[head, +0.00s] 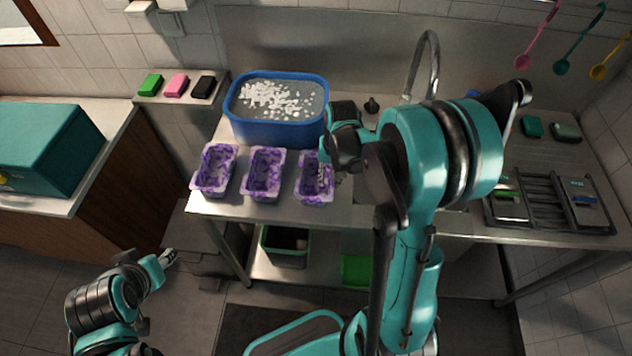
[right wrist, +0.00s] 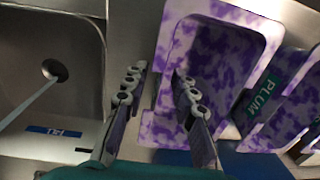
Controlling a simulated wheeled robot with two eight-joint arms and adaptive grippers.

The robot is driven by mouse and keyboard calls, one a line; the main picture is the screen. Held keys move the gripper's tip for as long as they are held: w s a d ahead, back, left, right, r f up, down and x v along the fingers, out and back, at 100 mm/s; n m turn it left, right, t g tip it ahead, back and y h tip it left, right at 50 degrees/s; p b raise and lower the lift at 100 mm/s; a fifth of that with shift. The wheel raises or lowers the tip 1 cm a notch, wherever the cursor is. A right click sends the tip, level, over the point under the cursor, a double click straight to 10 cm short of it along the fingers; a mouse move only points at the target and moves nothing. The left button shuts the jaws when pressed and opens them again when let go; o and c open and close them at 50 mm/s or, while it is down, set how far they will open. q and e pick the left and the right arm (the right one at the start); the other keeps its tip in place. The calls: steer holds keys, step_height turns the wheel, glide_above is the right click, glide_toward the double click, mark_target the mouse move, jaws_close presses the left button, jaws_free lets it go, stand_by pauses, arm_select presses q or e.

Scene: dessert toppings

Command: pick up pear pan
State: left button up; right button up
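Three white-and-purple mottled pans stand in a row on the steel counter: a left pan (head: 215,170), a middle pan (head: 263,174) and a right pan (head: 315,190). No pear label is readable, so I cannot tell which is the pear pan. My right gripper (head: 325,170) is at the right pan, hiding part of it. In the right wrist view the gripper (right wrist: 158,76) is open, one finger over the pan (right wrist: 222,65), the other outside its sink-side wall; contact is unclear. A "PLUM" label (right wrist: 262,95) shows between two pans. My left gripper (head: 168,258) hangs low, away from the counter.
A blue tub (head: 278,132) with white pieces stands behind the pans. A sink (right wrist: 45,65) lies beside the right pan. Green, pink and black blocks (head: 176,86) lie on a ledge at the left. A drying rack (head: 548,200) stands at the right.

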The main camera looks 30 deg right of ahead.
jaws_close()
steer(key=shift+r, duration=0.15)
